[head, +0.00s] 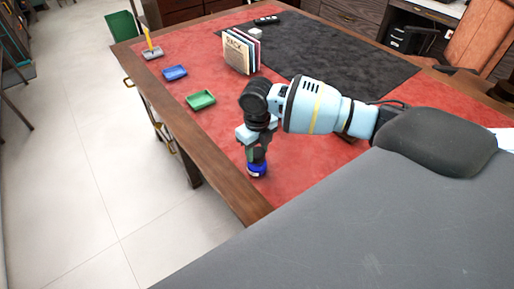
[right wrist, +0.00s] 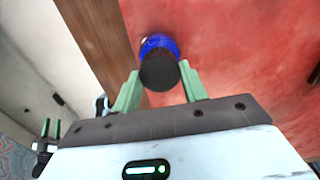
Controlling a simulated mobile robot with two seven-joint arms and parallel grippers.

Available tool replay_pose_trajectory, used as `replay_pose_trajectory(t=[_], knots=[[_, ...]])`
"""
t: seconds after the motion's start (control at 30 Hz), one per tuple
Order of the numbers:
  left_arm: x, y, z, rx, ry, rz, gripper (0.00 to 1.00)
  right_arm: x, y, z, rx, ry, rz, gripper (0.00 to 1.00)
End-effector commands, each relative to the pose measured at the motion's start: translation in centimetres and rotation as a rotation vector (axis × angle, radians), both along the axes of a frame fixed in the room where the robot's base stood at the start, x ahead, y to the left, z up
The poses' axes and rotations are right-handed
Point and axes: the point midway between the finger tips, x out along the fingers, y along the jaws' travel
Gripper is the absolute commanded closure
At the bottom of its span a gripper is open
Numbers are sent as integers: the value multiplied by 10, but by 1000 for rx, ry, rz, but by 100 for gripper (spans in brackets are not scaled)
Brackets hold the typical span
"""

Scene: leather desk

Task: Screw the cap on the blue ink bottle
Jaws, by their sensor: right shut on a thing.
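The blue ink bottle (head: 257,171) stands on the red leather near the desk's left edge. My right gripper (head: 258,152) is directly above it, pointing down. In the right wrist view, the green fingers of my right gripper (right wrist: 160,72) are shut on the dark round cap (right wrist: 159,73). The blue bottle (right wrist: 157,43) shows just beyond the cap, in line with it. The cap hides the bottle's neck, so I cannot tell whether the threads are engaged. What looks like my left gripper (right wrist: 50,130) shows small at the lower left; its opening is unclear.
The wooden desk edge (head: 222,178) runs close left of the bottle. A green tray (head: 201,100), a blue tray (head: 175,73) and books (head: 240,52) stand farther back. A dark mat (head: 330,60) covers the back. Red leather around the bottle is clear.

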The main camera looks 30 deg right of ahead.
Motion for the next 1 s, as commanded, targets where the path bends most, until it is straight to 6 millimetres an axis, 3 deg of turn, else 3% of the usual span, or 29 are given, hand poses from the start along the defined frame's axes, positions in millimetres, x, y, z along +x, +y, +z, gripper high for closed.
replay_pose_trajectory(t=[1.0], knots=[[0, -3, 0, -8, 2, 9, 65, 0, 0, -5, 0, 0, 0, 82]])
